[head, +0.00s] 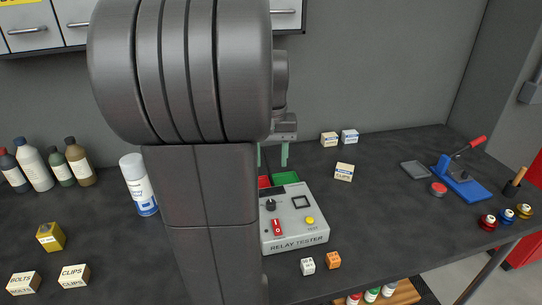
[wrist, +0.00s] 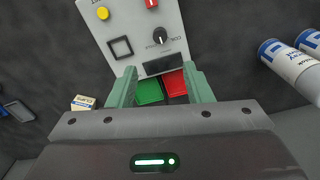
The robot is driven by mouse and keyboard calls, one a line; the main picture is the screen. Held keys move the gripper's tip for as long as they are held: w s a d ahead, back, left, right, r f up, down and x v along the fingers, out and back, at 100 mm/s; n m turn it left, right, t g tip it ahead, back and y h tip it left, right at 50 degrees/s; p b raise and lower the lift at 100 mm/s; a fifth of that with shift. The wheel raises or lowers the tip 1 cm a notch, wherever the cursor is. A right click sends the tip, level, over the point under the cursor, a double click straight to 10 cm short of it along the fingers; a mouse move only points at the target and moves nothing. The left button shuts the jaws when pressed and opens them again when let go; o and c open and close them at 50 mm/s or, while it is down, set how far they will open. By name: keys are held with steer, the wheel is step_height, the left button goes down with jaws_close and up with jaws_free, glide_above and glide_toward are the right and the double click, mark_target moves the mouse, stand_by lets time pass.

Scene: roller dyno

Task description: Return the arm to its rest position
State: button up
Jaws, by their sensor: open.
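My gripper (head: 272,154) is in the head view, partly hidden behind my large dark arm links. Its green fingers point down above the back of the relay tester (head: 294,224). In the wrist view my gripper (wrist: 162,88) has its two green fingers spread apart with nothing held between them. Beyond them lie a green tray (wrist: 149,91) and a red tray (wrist: 175,84), at the edge of the tester (wrist: 143,38). In the head view the green tray (head: 286,178) shows beside the red one (head: 264,182).
Small boxes (head: 344,172) stand right of the tester. A blue lever press (head: 463,182) is at the far right. A spray can (head: 138,185) and several bottles (head: 76,161) stand left. A wall cabinet (head: 32,27) hangs above.

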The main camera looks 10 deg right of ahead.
mark_target(271, 202)
step_height(271, 202, down, 14)
steer(key=shift+r, duration=0.1)
stand_by(0.6)
stand_by(0.4)
